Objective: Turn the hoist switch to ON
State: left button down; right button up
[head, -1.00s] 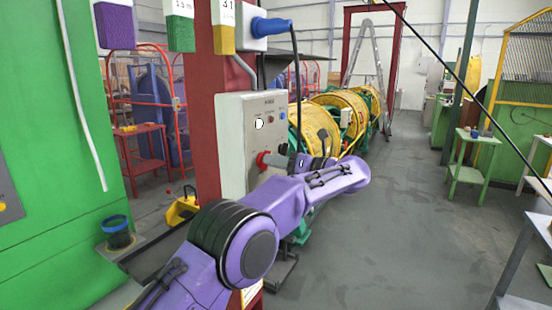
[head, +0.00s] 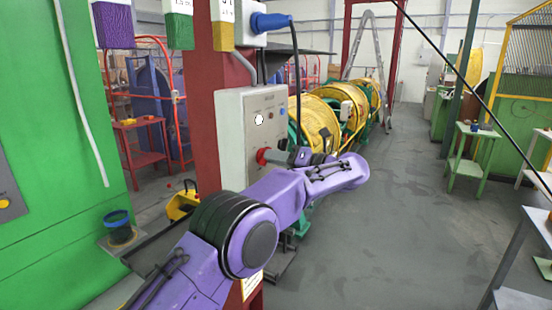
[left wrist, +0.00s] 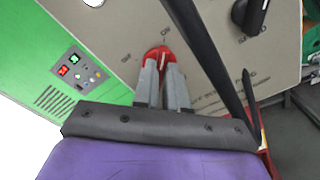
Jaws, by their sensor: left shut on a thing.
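The hoist switch is a red knob (head: 262,156) on the front of a grey control box (head: 232,150). My left gripper (head: 279,157) reaches it from the right in the head view. In the left wrist view the two grey fingers of my left gripper (left wrist: 162,72) are shut on the red knob (left wrist: 158,53). A pale line on the knob points up in that picture, roughly toward a small label. An OFF-like label lies to its left; the lettering is hard to read. The fingers hide the knob's lower part. My right gripper is not in view.
A black knob (left wrist: 249,14) sits on the same panel. A dark cable (head: 296,85) hangs from a blue plug (head: 270,21) and crosses close to the fingers in the wrist view. A red post (head: 205,110) stands behind the box. Open floor (head: 400,200) lies to the right.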

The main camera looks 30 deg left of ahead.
pick_arm(q)
jog(key=c, duration=1.2)
grip_release()
jog(key=d+b, duration=0.1)
jog(key=d, duration=0.9)
jog(key=shift+d, duration=0.2)
